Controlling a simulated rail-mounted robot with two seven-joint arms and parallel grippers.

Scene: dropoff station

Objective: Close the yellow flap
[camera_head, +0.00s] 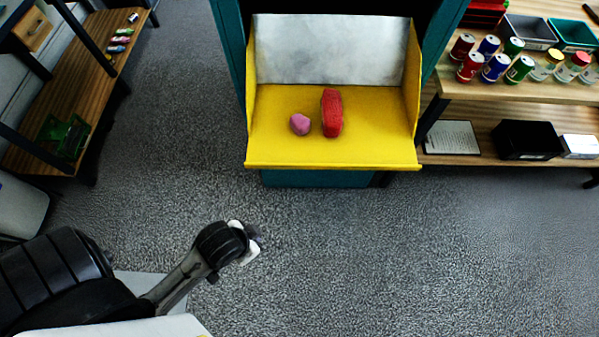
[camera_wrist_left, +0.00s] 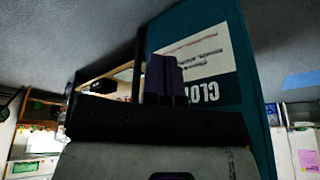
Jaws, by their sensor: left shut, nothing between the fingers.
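The yellow flap (camera_head: 380,142) hangs open at the front of the teal dropoff cabinet (camera_head: 229,45), tilted out like a tray with raised yellow sides. A small pink lump (camera_head: 300,124) and a longer red item (camera_head: 332,113) lie on it, apart from each other. My left gripper (camera_head: 254,243) is in front of and below the flap's left corner, apart from it, shut and empty. Its dark fingers show in the left wrist view (camera_wrist_left: 165,78), with the teal cabinet side (camera_wrist_left: 250,100) and its white label behind. My right gripper is not in view.
A wooden shelf (camera_head: 520,95) with cans, jars and bins stands close on the cabinet's right. Another wooden shelf (camera_head: 95,80) is at the far left. The grey floor (camera_head: 400,250) in front of the cabinet is clear.

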